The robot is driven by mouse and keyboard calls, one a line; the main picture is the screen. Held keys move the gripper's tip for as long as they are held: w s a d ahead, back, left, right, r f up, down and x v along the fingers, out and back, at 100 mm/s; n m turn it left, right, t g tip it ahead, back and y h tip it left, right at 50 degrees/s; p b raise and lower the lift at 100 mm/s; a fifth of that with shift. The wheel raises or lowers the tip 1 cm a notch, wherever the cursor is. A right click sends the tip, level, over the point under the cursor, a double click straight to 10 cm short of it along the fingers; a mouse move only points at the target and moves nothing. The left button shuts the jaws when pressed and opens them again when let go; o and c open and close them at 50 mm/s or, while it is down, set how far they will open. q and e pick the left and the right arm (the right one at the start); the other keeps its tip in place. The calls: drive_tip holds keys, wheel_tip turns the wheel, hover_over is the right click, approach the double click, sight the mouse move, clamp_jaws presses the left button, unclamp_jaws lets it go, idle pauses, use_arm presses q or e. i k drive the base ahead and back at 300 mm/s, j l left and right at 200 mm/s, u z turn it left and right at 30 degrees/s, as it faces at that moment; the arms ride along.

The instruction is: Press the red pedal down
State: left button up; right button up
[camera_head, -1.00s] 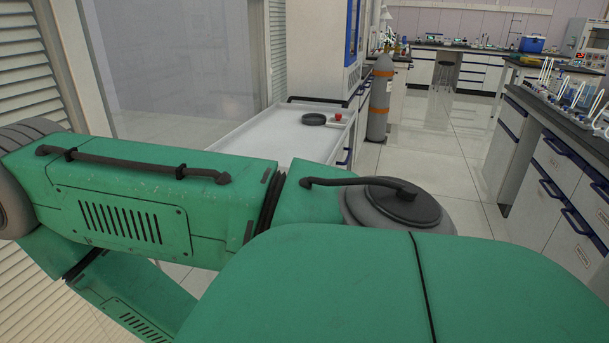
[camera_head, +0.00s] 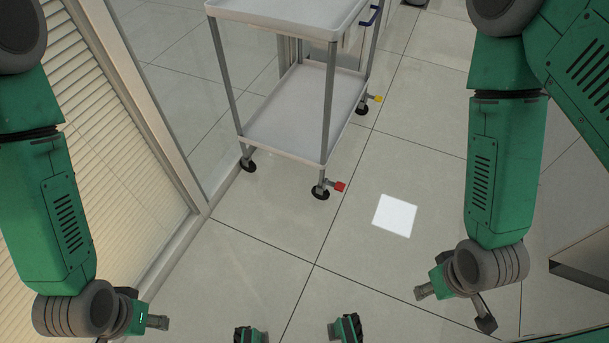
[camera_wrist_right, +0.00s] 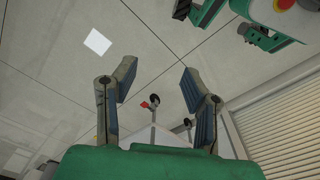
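The red pedal (camera_head: 339,187) is a small red tab beside the near right caster of a white and grey cart (camera_head: 285,130), close to the floor. It also shows in the right wrist view (camera_wrist_right: 145,104), small and between the fingers. My right gripper (camera_head: 456,306) is at the lower right of the head view, to the right of the pedal. Its two fingers are spread and empty in the right wrist view (camera_wrist_right: 157,82). My left gripper (camera_head: 135,330) is at the lower left, partly cut off by the bottom edge. Its visible fingers look spread and empty. Neither gripper touches the pedal.
A yellow pedal (camera_head: 377,98) is at the cart's far right caster. A glass partition and blinds (camera_head: 75,100) run along the left. A white square (camera_head: 396,215) shows on the tiled floor, right of the red pedal. The floor before the cart is clear.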

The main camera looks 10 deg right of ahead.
sight(339, 185)
drive_tip(key=z, duration=0.5)
drive_tip(key=i+l+u, duration=0.3)
drive_tip(key=i, duration=0.15)
drive_tip(key=i+l+u, duration=0.3)
drive_tip(key=i, duration=0.15)
